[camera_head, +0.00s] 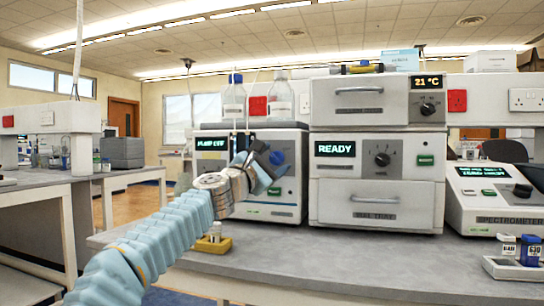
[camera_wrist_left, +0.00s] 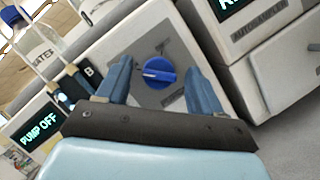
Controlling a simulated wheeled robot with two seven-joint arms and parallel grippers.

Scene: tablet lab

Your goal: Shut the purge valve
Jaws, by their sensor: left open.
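The purge valve appears to be the round blue knob (camera_head: 277,157) on the front of the white pump unit (camera_head: 292,187). In the left wrist view the knob (camera_wrist_left: 158,73) shows a raised grip bar lying nearly level in the picture, on a grey panel with small labels I cannot read. My left gripper (camera_head: 266,166) is at the pump front, partly covering it. In the left wrist view its blue fingers (camera_wrist_left: 157,69) are open, one on each side of the knob, with visible gaps. Whether they reach its depth I cannot tell. My right gripper is not in view.
The pump display (camera_wrist_left: 38,133) reads PUMP OFF. Two bottles (camera_head: 234,102) stand on top of the pump. A yellow holder (camera_head: 212,245) sits on the bench (camera_head: 330,262) below my arm.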

